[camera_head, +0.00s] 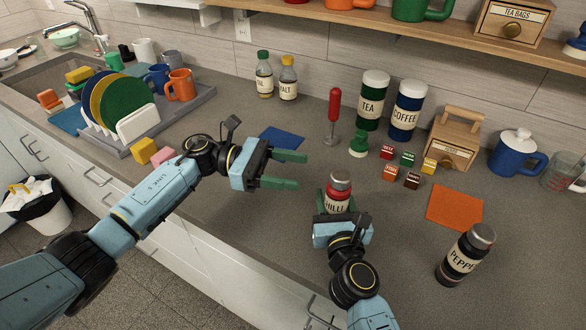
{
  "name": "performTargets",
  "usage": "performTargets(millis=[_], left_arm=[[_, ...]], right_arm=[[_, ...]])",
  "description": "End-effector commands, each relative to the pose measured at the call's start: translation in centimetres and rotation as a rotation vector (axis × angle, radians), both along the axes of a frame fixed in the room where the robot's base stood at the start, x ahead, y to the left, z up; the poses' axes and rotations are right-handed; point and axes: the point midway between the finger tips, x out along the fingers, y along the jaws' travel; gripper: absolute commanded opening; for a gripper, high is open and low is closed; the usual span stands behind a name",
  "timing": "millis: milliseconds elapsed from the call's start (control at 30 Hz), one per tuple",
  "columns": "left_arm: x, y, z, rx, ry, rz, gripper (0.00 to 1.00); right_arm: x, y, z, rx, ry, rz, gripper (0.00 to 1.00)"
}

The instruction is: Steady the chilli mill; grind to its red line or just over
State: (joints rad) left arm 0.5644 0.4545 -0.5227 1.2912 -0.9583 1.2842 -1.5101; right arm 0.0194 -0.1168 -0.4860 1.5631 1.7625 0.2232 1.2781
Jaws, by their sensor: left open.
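The chilli mill (338,194) is red with a silver top and a pale label, part of which reads "CHILLI". It stands upright on the grey counter near the front edge. My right gripper (336,203) is at its lower body from the front, a green finger on either side; whether they press on it cannot be told. The gripper hides the mill's lower part, and no red line can be made out. My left gripper (291,170) is open and empty, left of the mill and apart from it, its fingers pointing right.
A pepper mill (465,256) and an orange mat (454,207) are to the right. Behind are a red-handled tool (333,117), a green-topped item (359,144), small spice blocks (408,158), tea (372,104) and coffee (406,112) canisters. A blue mat (283,138) lies behind my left gripper.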

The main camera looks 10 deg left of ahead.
Motion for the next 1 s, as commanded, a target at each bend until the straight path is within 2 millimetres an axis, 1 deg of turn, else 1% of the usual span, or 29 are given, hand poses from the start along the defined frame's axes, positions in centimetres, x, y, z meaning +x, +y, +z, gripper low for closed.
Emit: performTargets(millis=[167, 200, 367, 400, 633, 767, 867, 1000], left_arm=[[0.0, 0.0, 0.0, 0.0, 0.0, 0.0, 0.59], [0.0, 0.0, 0.0, 0.0, 0.0, 0.0, 0.59], [0.0, 0.0, 0.0, 0.0, 0.0, 0.0, 0.59], [0.0, 0.0, 0.0, 0.0, 0.0, 0.0, 0.59], [0.0, 0.0, 0.0, 0.0, 0.0, 0.0, 0.59], [0.0, 0.0, 0.0, 0.0, 0.0, 0.0, 0.59], [0.0, 0.0, 0.0, 0.0, 0.0, 0.0, 0.59], [0.0, 0.0, 0.0, 0.0, 0.0, 0.0, 0.59]], right_arm=[[0.0, 0.0, 0.0, 0.0, 0.0, 0.0, 0.2], [0.0, 0.0, 0.0, 0.0, 0.0, 0.0, 0.47], [0.0, 0.0, 0.0, 0.0, 0.0, 0.0, 0.68], [0.0, 0.0, 0.0, 0.0, 0.0, 0.0, 0.7], [0.0, 0.0, 0.0, 0.0, 0.0, 0.0, 0.7], [-0.7, -0.2, -0.1, 0.001, 0.001, 0.0, 0.7], [-2.1, -0.6, -0.1, 0.001, 0.002, 0.0, 0.7], [-4.9, -1.4, -0.2, 0.001, 0.004, 0.0, 0.7]])
